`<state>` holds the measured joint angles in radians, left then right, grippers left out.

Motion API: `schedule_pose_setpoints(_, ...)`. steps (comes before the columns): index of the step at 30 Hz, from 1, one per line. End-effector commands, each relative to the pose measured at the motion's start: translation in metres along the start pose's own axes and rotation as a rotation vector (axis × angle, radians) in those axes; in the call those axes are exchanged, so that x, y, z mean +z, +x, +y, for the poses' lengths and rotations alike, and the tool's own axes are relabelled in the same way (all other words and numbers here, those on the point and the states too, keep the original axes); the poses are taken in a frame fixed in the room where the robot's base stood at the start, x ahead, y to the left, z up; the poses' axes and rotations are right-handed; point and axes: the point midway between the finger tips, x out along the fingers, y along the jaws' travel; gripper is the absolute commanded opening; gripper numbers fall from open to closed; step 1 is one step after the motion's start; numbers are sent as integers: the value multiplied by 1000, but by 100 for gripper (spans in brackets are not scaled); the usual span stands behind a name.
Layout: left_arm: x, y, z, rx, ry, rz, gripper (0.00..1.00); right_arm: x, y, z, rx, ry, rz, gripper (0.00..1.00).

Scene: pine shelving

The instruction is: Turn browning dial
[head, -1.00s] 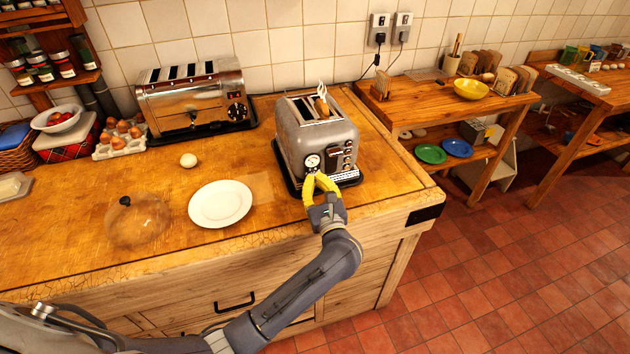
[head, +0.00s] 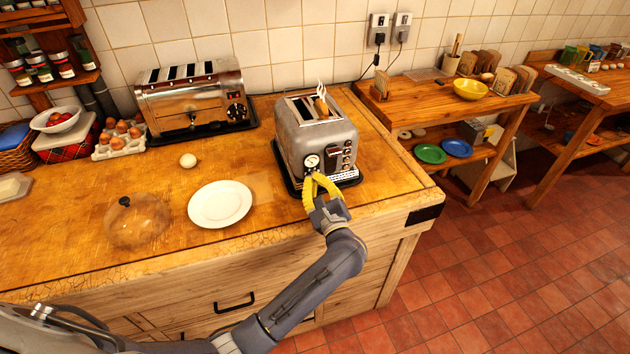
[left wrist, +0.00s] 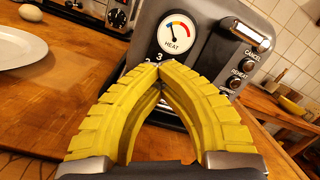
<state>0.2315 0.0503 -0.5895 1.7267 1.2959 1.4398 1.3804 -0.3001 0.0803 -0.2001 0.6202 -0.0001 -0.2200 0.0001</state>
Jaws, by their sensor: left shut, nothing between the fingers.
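The grey toaster (head: 318,138) stands on a dark tray near the counter's front right, with browned bread (head: 322,106) and wisps of steam at its slots. Its front has a round HEAT gauge (left wrist: 175,35) with blue and red bands. Below the gauge, numerals 2 and 3 show just above my fingertips; the browning dial itself is hidden behind my fingers. My left gripper (head: 313,178) is at the toaster's lower front, below the gauge. In the left wrist view its yellow fingers (left wrist: 160,66) meet at the tips with nothing between them. Contact with the dial cannot be told. My right gripper is out of view.
A white plate (head: 220,204), a glass dome (head: 138,222) and an egg (head: 188,160) sit left of the toaster. A larger chrome toaster (head: 192,100) stands at the back wall. The counter's front right corner is close to my left arm.

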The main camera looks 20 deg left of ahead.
Motion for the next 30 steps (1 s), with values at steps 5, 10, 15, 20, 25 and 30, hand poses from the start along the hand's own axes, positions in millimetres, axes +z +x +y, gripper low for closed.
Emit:
schedule_pose_setpoints(5, 2, 1, -1, -2, -1, -5, 0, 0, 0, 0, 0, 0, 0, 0)
schedule_pose_setpoints(10, 2, 1, -1, -1, 0, -4, 13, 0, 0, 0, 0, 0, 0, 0)
schedule_pose_setpoints(15, 1, 1, 0, -1, 0, -2, 32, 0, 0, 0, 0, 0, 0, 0)
schedule_pose_setpoints(20, 1, 0, 0, 0, 1, -1, 45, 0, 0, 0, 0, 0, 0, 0)
schedule_pose_setpoints(25, 0, 0, 0, 0, 1, 0, 45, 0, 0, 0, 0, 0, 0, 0)
schedule_pose_setpoints(30, -1, -8, 0, 0, 1, 2, 45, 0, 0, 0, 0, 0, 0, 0)
